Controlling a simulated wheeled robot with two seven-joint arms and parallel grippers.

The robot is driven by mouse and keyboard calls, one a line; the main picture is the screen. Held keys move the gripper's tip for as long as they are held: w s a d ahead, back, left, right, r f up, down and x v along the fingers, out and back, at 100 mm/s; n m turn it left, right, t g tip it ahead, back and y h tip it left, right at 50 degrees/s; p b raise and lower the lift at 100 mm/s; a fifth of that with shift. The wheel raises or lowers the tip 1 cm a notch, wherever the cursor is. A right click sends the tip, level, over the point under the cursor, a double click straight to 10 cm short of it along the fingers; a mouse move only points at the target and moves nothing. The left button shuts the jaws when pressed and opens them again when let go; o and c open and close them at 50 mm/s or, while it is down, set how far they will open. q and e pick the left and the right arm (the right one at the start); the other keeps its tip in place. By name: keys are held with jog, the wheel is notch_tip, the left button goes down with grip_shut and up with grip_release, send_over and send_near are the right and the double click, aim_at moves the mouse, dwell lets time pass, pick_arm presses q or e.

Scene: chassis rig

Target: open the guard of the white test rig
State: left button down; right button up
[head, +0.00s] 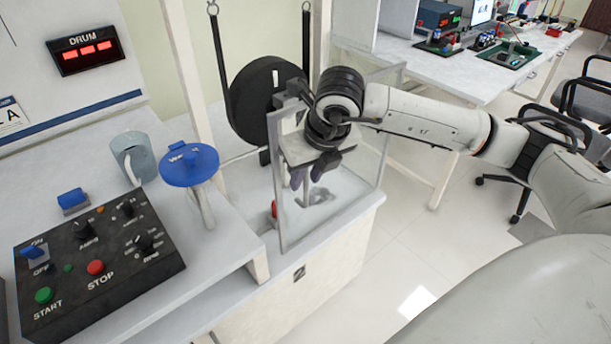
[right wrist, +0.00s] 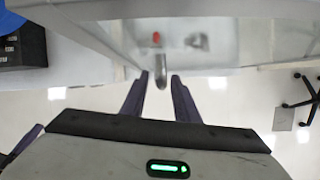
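The white test rig (head: 335,260) stands in the middle of the head view, with a clear guard (head: 282,200) in a grey frame on its top. The guard looks closed around the rig's top. My right gripper (head: 308,178) points down at the guard, and my wrist hides part of the frame. In the right wrist view, the gripper (right wrist: 161,75) has its two dark fingers apart. A rounded grey bar, seemingly a handle (right wrist: 162,80), shows between the fingertips; I cannot tell whether they touch it. My left gripper is out of view.
A dark round drum (head: 262,98) hangs behind the guard. A red part (head: 275,209) shows by the guard. Open floor (head: 420,230) lies to the right.

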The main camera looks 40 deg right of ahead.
jog(key=shift+w+f, duration=0.15)
jog(key=shift+f, duration=0.25)
grip_shut()
